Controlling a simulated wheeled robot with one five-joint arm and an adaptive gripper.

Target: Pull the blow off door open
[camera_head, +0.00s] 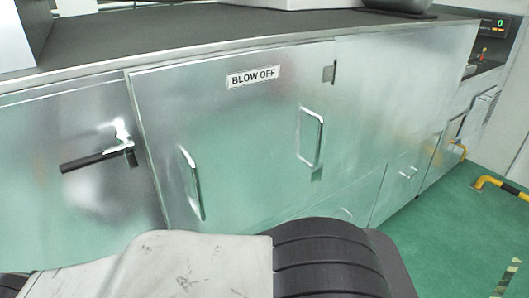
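The blow off door (240,125) is a shiny metal panel in the middle of the cabinet front, with a white "BLOW OFF" label (253,77) near its top. It looks shut, flush with the panels beside it. One upright metal bar handle (192,184) shows at its lower left. Another upright bar handle (312,137) shows near its right side. My gripper is not in view. Pale scuffed and black ribbed parts at the bottom look like my own arm and hide the lower part of the cabinet.
A lever with a black grip (97,160) sticks out from the panel left of the door. A dark worktop (190,32) runs above. Drawers (408,172) continue to the right.

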